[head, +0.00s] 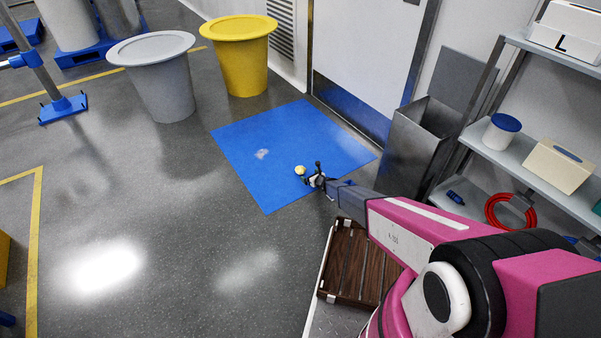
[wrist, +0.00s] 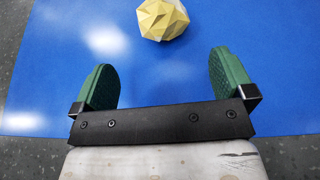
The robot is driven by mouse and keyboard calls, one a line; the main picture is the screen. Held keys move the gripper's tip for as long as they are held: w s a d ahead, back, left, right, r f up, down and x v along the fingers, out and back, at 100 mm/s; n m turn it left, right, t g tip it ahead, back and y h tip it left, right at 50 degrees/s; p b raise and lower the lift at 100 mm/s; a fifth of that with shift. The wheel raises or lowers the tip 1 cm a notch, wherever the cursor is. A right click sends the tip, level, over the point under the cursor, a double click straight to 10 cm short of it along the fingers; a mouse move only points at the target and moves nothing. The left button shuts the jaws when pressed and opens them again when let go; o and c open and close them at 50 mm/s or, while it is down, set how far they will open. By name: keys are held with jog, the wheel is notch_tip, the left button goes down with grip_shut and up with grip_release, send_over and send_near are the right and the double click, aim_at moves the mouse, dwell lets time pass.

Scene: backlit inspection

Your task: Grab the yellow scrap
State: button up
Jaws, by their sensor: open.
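The yellow scrap (wrist: 163,19) is a crumpled, faceted pale-yellow ball. In the head view the yellow scrap (head: 300,170) shows just left of my gripper (head: 316,179). My gripper (wrist: 163,78) is open, with its two green-padded fingers wide apart and nothing between them. The scrap is beyond the fingertips. I cannot tell exactly how high the fingers are above the mat.
A pale patch (head: 262,154) shows on the blue mat. A grey bin (head: 165,85) and a yellow bin (head: 240,65) stand beyond it. A metal open-topped box (head: 415,145) and a shelf (head: 535,150) stand at the right. A dark slatted wooden piece (head: 352,265) is below my arm.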

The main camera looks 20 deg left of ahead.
aim_at(303, 172)
jog(key=x, duration=0.5)
jog(key=shift+w+a+f, duration=0.1)
jog(key=shift+w+a, duration=0.15)
jog(key=shift+w, duration=0.05)
jog(key=x, duration=0.4)
jog(key=shift+w+a+f, duration=0.15)
jog(key=shift+w+f, duration=0.15)
jog(key=shift+c, duration=0.3)
jog(key=c, duration=0.8)
